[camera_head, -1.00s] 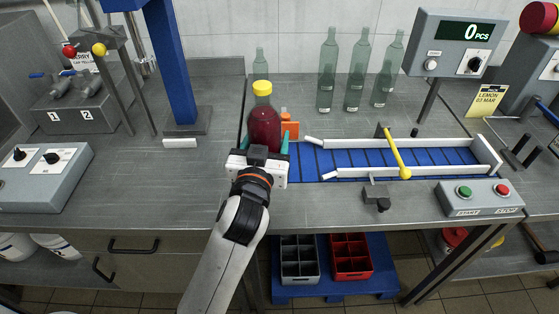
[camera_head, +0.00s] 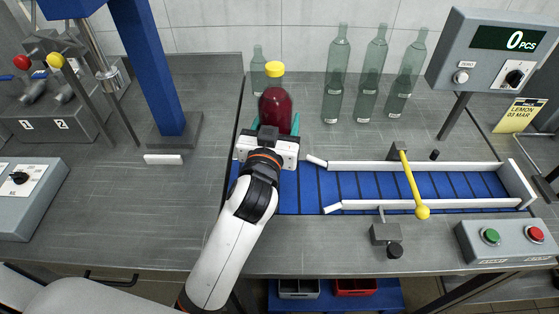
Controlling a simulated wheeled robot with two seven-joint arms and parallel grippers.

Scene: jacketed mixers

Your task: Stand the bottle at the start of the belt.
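The bottle (camera_head: 275,110) is dark red with a yellow cap and stands upright in my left gripper (camera_head: 276,122). The teal fingers sit on either side of it, shut on it. The white gripper body and wrist hide its lower part, so I cannot tell whether its base touches anything. The blue belt (camera_head: 345,185) runs to the right from beside the gripper. Its left end is partly hidden by my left arm. The bottle appears at or just behind that left end. My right gripper is not in view.
White guide rails (camera_head: 410,166) flank the belt, with a yellow lever (camera_head: 413,185) across it. Several clear green bottles (camera_head: 337,75) stand behind. A blue post (camera_head: 147,70) rises at left. A button box (camera_head: 508,240) is at right. The bench left of the gripper is mostly clear.

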